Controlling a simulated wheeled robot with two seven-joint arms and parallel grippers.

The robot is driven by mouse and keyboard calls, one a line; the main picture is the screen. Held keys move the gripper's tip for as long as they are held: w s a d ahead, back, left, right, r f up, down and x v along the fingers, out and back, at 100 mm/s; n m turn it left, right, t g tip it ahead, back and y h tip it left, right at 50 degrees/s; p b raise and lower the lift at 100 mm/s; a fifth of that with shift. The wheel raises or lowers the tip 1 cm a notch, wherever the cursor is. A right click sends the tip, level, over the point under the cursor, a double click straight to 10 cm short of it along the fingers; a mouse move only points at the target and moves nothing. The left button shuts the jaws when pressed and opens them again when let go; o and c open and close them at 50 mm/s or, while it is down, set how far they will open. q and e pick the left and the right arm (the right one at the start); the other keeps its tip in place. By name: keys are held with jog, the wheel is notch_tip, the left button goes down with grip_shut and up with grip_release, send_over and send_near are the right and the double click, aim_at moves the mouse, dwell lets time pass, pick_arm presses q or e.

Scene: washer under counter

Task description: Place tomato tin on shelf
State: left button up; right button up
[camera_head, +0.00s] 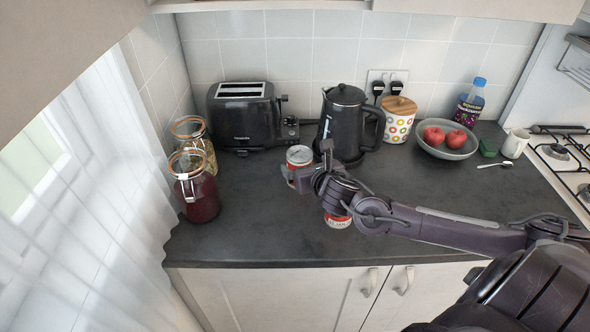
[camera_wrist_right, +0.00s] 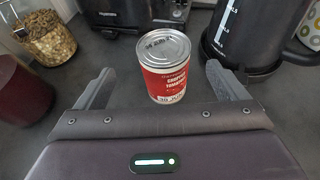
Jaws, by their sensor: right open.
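A tomato tin (camera_head: 299,158) with a silver lid and red label stands upright on the dark counter, in front of the toaster and kettle. In the right wrist view the tin (camera_wrist_right: 168,75) shows a chopped tomatoes label. My right gripper (camera_head: 303,178) is open at the tin. Its fingers (camera_wrist_right: 160,75) show on both sides of the tin, with a gap on each side. In the head view the gripper hides the tin's lower part. A second red and white tin (camera_head: 338,221) shows under my right wrist, mostly hidden. My left gripper is not in view.
A toaster (camera_head: 243,120) and a black kettle (camera_head: 343,125) stand behind the tin. Two glass jars, one with dark red contents (camera_head: 197,190), stand left. A fruit bowl (camera_head: 446,150) and a patterned canister (camera_head: 397,122) are right. The front left counter is clear.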

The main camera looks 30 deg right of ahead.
aim_at(303, 158)
jog(key=shift+p+x, duration=0.35)
jog(key=shift+x, duration=0.85)
jog(key=shift+w+d+f+p, duration=0.1)
jog(key=shift+w+d+p, duration=0.1)
jog(key=shift+w+p, duration=0.15)
jog(key=p+x, duration=0.1)
jog(key=x, duration=0.3)
jog(key=shift+w+d+p, duration=0.1)
jog(key=shift+d+p, duration=0.05)
jog(key=shift+p, duration=0.15)
jog(key=shift+w+f, duration=0.15)
jog(key=shift+w, duration=0.05)
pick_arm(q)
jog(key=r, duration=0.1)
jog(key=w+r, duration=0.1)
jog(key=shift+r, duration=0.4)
pick_arm(e)
jog(key=c, duration=1.4)
jog(key=shift+d, duration=0.1)
jog(key=shift+c, duration=0.5)
